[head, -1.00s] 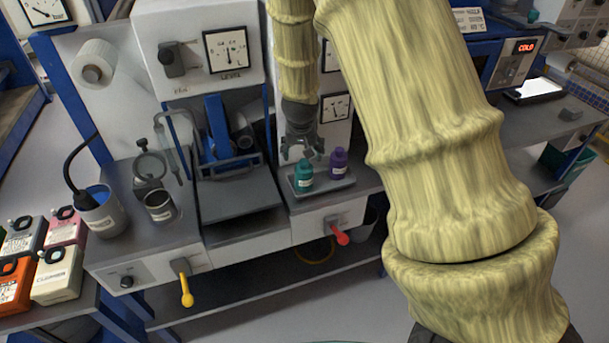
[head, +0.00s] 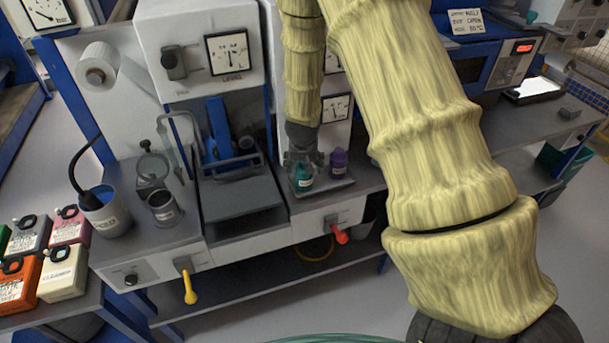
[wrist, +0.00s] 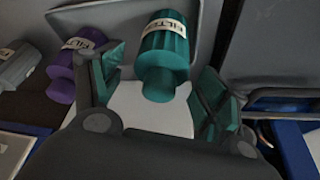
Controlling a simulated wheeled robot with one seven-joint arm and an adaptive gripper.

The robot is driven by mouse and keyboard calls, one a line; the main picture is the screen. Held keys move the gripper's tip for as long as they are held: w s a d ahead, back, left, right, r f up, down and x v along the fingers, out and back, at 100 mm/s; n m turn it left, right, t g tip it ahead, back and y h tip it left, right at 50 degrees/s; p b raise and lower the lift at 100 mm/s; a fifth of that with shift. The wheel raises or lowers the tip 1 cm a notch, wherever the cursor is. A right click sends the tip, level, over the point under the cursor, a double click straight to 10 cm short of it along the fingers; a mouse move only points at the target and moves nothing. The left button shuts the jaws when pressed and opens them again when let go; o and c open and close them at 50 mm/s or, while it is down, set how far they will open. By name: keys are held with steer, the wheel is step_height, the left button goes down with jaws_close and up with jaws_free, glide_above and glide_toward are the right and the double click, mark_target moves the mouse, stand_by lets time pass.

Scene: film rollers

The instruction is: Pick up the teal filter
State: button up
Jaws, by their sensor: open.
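The teal filter (head: 303,179) stands on a small tray (head: 334,190) on the bench, with a white label on its side. In the wrist view the teal filter (wrist: 163,58) lies between the two open fingers, its narrow neck toward the palm. My gripper (head: 303,166) points down over it in the head view, and its fingers (wrist: 158,90) show apart in the wrist view, with a gap on both sides of the filter. The gripper partly hides the filter's top in the head view.
A purple filter (head: 339,163) stands close to the right of the teal one; in the wrist view it (wrist: 72,68) is just outside the left finger. A grey labelled filter (wrist: 16,62) is further left there. A red-handled lever (head: 340,235) projects below the tray.

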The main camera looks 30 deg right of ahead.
steer(key=c, duration=1)
steer(key=shift+c, duration=0.2)
steer(key=shift+r, duration=0.1)
